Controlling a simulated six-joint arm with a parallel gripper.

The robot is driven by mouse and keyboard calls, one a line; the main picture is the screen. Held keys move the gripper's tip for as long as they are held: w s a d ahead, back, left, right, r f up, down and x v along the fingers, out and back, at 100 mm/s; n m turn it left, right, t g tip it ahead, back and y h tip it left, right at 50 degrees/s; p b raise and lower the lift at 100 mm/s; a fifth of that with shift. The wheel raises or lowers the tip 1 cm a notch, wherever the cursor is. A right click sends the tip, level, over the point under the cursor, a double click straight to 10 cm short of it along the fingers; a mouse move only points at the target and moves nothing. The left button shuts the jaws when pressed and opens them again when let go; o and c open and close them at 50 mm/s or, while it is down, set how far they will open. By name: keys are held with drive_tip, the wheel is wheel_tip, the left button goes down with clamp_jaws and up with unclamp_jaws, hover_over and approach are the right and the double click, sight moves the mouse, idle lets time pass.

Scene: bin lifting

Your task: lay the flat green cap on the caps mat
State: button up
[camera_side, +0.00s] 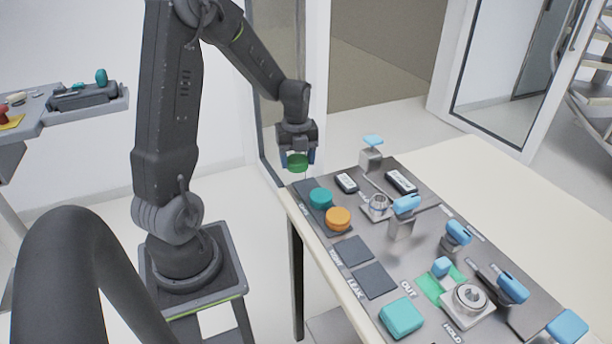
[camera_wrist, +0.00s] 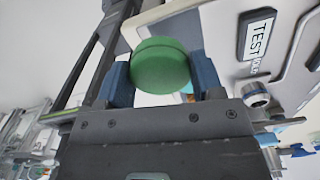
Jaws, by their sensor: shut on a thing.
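The flat green cap (camera_side: 298,162) is held between the fingers of my gripper (camera_side: 298,157), above the far left end of the panel. In the wrist view the green cap (camera_wrist: 161,66) sits between the two blue fingertips of my gripper (camera_wrist: 162,80), which are shut on its sides. A dark mat (camera_side: 303,187), which looks like the caps mat, lies on the panel just below and to the right of my gripper. A teal cap (camera_side: 321,198) and an orange cap (camera_side: 338,218) stand on it. Its label is too small to read surely.
Two more dark mats (camera_side: 352,250) (camera_side: 374,280) lie bare nearer the camera. Blue-handled fixtures (camera_side: 406,204) stand to the right. A teal block (camera_side: 402,318) sits at the front by a green mat (camera_side: 432,288). A side table (camera_side: 60,118) is at far left.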

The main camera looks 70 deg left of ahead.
sight(306, 185)
drive_tip(key=shift+w+d+f, duration=0.5)
drive_tip(key=shift+w+f, duration=0.15)
drive_tip(key=shift+w, duration=0.2)
drive_tip(key=shift+w+f, duration=0.1)
drive_tip(key=shift+f, duration=1.95)
drive_tip(key=shift+f, duration=0.1)
drive_tip(key=o, duration=1)
